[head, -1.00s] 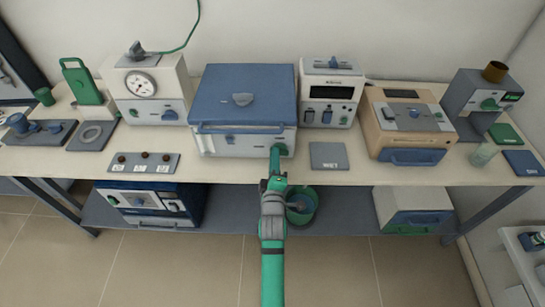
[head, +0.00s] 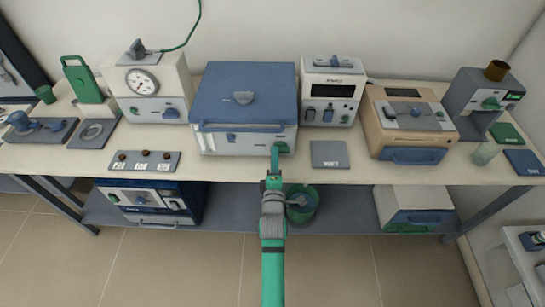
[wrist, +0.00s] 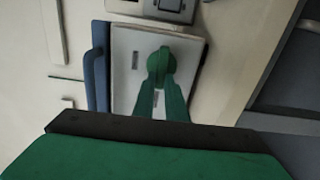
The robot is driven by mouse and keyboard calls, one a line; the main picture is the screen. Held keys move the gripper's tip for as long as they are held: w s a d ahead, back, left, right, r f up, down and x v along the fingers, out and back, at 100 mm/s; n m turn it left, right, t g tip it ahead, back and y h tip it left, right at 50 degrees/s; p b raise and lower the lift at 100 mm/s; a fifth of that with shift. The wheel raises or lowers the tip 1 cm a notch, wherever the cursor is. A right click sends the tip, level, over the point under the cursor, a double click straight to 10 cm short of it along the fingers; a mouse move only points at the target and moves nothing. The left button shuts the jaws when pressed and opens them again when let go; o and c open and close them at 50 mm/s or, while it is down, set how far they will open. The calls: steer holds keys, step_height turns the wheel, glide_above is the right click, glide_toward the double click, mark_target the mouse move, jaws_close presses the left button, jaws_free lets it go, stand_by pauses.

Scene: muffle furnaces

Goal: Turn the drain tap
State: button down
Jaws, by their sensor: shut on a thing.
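The drain tap is a small green knob on the lower right of the front of the white bath with a blue lid (head: 243,90). In the head view my gripper (head: 276,152) reaches up to it from the front and partly hides it. In the wrist view the round green tap (wrist: 159,62) sits on a pale front panel. My two green fingers (wrist: 162,88) point at it and close on it, with the tips at the tap. The tap's exact angle is hard to tell.
A green bucket (head: 302,205) stands on the lower shelf below the bath, right of my arm. A grey labelled mat (head: 329,154) lies on the bench right of the tap. A panel with several dark knobs (head: 143,163) lies to the left.

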steer(key=c, duration=1.8)
jaws_free()
steer(key=shift+w, duration=0.1)
steer(key=shift+w+d, duration=0.1)
steer(key=shift+s+a, duration=0.2)
steer(key=shift+s, duration=0.3)
steer(key=s, duration=1)
steer(key=shift+d, duration=0.15)
steer(key=shift+f, duration=0.1)
